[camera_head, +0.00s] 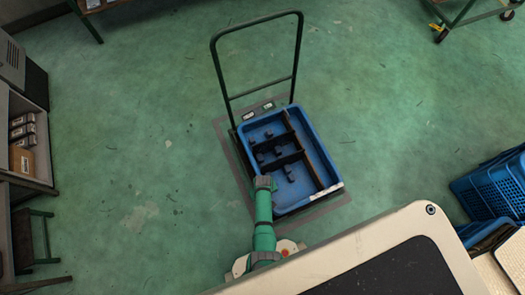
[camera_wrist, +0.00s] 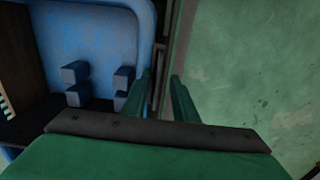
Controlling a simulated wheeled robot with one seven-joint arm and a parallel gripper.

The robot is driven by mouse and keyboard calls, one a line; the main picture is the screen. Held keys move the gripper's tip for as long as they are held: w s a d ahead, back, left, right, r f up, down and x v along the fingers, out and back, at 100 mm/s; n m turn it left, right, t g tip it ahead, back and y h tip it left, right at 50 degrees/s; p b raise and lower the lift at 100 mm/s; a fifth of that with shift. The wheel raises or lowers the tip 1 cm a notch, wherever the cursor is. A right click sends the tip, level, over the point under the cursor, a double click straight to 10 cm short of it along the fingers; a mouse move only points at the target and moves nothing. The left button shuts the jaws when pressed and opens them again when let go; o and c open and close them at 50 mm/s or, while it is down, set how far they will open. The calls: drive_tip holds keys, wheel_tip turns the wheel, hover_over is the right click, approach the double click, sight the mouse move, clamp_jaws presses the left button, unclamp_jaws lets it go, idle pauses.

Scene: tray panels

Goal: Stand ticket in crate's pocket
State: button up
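The blue crate (camera_head: 322,150) sits on a flat trolley, with dark dividers and several small dark blocks inside. A white strip (camera_head: 323,191) shows at its near right rim; I cannot tell whether this is the ticket or the pocket. My gripper (camera_head: 265,183) is over the crate's near left edge. In the wrist view its green fingers (camera_wrist: 164,95) stand apart with nothing seen held between them. A small striped piece (camera_wrist: 6,108) is cut off at the left edge, too little to identify.
The trolley's deck (camera_head: 235,155) has two pale tags and a tall dark handle (camera_head: 212,75) at its far end. Blue crates (camera_head: 490,190) stand at the right, a shelf unit (camera_head: 25,135) at the left. Green floor is open around the trolley.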

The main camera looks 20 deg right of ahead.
wheel_tip(320, 180, up, 11)
drive_tip(key=shift+a+f, duration=0.15)
idle(0.4)
idle(0.6)
drive_tip(key=s+a+r+t+h, duration=0.1)
drive_tip(key=s+a+r+t, duration=0.45)
drive_tip(key=a+r, duration=0.35)
drive_tip(key=s+r+t, duration=0.2)
drive_tip(key=r+t, duration=0.1)
drive_tip(key=r, duration=0.9)
drive_tip(key=s+a+r+t, duration=0.1)
drive_tip(key=s+r+t, duration=0.2)
drive_tip(key=r, duration=0.9)
drive_tip(key=s+r+t+y, duration=0.1)
drive_tip(key=r+t, duration=0.3)
drive_tip(key=r, duration=0.8)
drive_tip(key=shift+s+a, duration=0.2)
drive_tip(key=shift+s, duration=0.6)
